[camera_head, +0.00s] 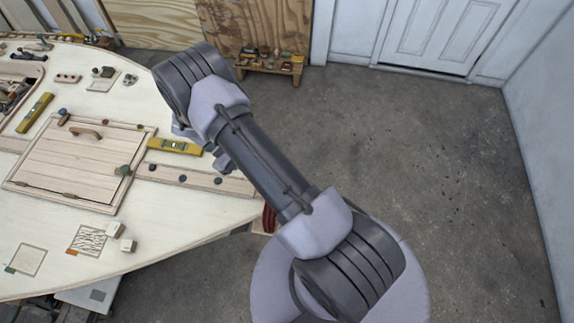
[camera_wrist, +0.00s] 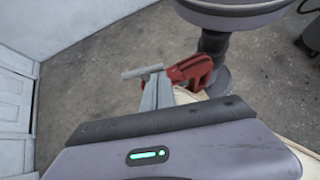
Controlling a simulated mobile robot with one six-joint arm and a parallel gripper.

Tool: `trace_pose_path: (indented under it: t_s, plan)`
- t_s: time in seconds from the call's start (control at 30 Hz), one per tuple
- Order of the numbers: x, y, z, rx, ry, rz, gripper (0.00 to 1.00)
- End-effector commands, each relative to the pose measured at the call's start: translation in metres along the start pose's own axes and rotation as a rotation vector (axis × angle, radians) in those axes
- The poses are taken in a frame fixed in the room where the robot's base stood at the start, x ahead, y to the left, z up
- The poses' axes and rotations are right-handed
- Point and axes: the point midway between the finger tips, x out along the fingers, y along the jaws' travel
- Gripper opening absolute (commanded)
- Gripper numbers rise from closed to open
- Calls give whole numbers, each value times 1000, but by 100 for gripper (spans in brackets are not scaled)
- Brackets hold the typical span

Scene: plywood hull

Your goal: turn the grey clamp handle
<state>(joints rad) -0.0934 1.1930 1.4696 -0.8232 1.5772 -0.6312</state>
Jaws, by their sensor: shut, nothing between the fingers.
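The grey clamp handle (camera_wrist: 142,71) is a short pale bar at the left end of a red clamp (camera_wrist: 190,73) in the wrist view. The clamp sits at the edge of the pale plywood hull. My gripper (camera_wrist: 158,82) shows narrow grey fingers, closed together and empty. Their tips appear just below the handle in the picture; I cannot tell whether they touch it. In the head view a bit of the red clamp (camera_head: 268,220) shows beside my arm at the hull's edge. My gripper and the handle are hidden there.
The plywood hull (camera_head: 185,228) fills the left, with a slatted hatch (camera_head: 80,160), yellow levels (camera_head: 175,146) and small blocks on it. A low wooden bench (camera_head: 270,64) with small items stands at the back wall. Grey floor (camera_head: 430,150) on the right is clear.

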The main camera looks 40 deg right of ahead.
Motion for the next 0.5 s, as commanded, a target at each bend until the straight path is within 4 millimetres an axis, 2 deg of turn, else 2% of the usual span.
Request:
trace_pose_path:
  t_s: [0.5]
  plan:
    - [2,-4,2,-74,3,90,0]
